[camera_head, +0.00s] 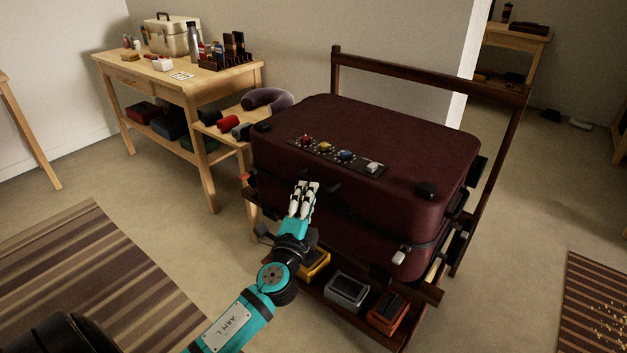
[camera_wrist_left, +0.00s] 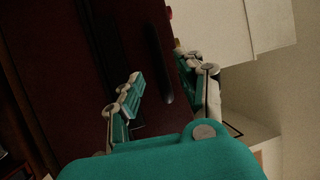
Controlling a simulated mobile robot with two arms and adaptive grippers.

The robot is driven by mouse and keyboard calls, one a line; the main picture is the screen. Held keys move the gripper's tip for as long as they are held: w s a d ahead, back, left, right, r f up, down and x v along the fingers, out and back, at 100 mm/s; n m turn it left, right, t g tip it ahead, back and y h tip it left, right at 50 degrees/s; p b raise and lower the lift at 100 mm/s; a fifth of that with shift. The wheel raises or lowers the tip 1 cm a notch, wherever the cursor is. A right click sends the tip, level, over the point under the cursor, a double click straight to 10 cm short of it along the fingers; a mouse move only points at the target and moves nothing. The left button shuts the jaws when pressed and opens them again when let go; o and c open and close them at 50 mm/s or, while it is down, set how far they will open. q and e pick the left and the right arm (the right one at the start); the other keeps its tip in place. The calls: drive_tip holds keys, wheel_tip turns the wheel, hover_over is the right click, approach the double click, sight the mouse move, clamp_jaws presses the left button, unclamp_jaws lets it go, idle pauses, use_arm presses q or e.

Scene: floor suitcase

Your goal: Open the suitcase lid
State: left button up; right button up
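The dark red suitcase (camera_head: 405,165) lies flat on a wooden luggage stand, its lid shut. My left gripper (camera_head: 305,185) is at the front side of the suitcase, near the lid seam, by a dark handle (camera_head: 329,187). In the left wrist view the fingers (camera_wrist_left: 160,85) are spread, and the dark bar of the handle (camera_wrist_left: 158,60) shows between them in the picture. I cannot tell whether they touch it. A pale latch (camera_head: 399,257) shows at the right of the front side. My right gripper is not in view.
The wooden stand has a raised back rail (camera_head: 430,78) and a low shelf holding a yellow box (camera_head: 314,265), a grey box (camera_head: 347,291) and an orange box (camera_head: 388,313). A cluttered wooden table (camera_head: 175,85) stands at the left. A strip with coloured knobs (camera_head: 337,155) is on the lid.

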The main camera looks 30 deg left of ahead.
use_arm(q)
drive_tip(key=x, duration=0.5)
clamp_jaws()
drive_tip(key=shift+d+f, duration=0.1)
idle(0.4)
